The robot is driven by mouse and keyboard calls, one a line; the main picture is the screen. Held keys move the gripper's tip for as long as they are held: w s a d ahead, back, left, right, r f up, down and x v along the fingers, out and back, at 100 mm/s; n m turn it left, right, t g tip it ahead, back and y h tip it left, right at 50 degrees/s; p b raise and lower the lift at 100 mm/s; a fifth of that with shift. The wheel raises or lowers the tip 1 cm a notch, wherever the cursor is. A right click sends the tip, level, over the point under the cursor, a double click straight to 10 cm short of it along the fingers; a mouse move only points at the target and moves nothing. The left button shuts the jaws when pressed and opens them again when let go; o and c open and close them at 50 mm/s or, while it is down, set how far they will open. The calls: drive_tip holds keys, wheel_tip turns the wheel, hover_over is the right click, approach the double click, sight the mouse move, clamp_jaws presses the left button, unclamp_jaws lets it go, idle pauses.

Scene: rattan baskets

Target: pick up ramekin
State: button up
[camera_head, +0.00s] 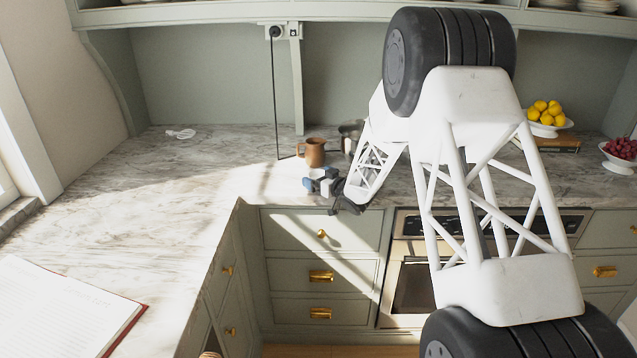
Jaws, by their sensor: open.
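My gripper (320,184) is over the front edge of the marble counter, in front of the brown mug. I cannot make out a ramekin for certain. The area around the jaws is small and partly covered by my gripper and my white arm, so I cannot tell whether a ramekin is there.
A brown mug (315,152) stands just behind my gripper, with a partly hidden metal pot (352,131) beside it. A lemon bowl (545,128) and a red fruit bowl (618,163) stand at right. An open book (62,312) lies front left. The left marble counter (130,215) is mostly clear.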

drive_tip(key=c, duration=1)
drive_tip(key=shift+r, duration=0.15)
drive_tip(key=shift+c, duration=0.2)
drive_tip(key=v, duration=1.8)
drive_tip(key=shift+f, duration=0.4)
